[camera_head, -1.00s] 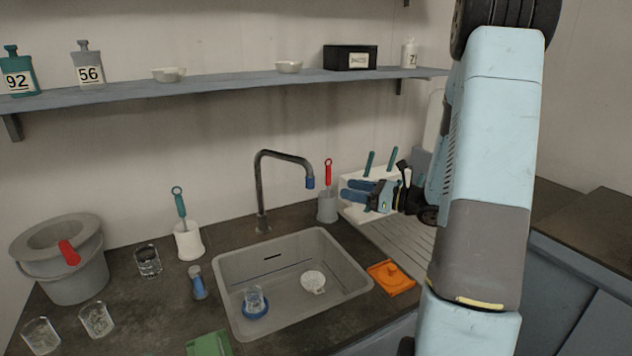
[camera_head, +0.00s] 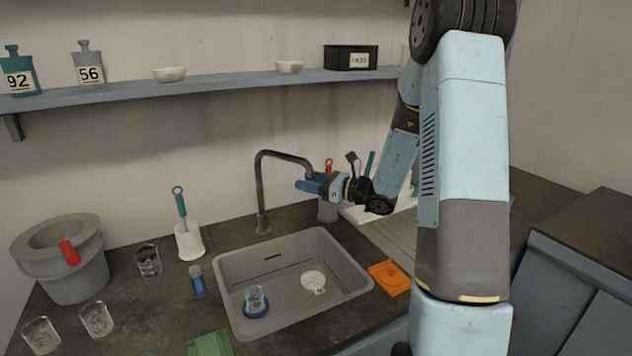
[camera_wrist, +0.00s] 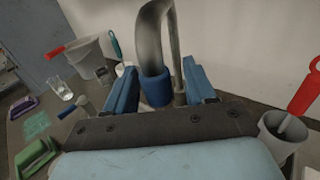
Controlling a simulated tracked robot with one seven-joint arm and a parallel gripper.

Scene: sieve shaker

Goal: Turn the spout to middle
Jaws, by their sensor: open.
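The spout (camera_head: 284,154) is a dark grey curved pipe that rises from the counter behind the sink and arches to the right. In the wrist view the spout (camera_wrist: 151,38) ends in a blue tip (camera_wrist: 156,87). My gripper (camera_head: 306,183) is at the spout's outlet end. In the wrist view my gripper (camera_wrist: 160,88) is open, with one blue finger on each side of the blue tip. The tip looks to be between the fingers; I cannot tell whether either finger touches it. In the head view the gripper hides the tip.
The sink (camera_head: 232,272) holds a glass on a blue base (camera_head: 255,303) and a white strainer (camera_head: 313,282). A grey holder with a red-handled brush (camera_wrist: 283,134) stands close to the gripper. A white holder with a green-handled brush (camera_head: 188,240) stands left of the spout. A shelf (camera_head: 220,88) runs above.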

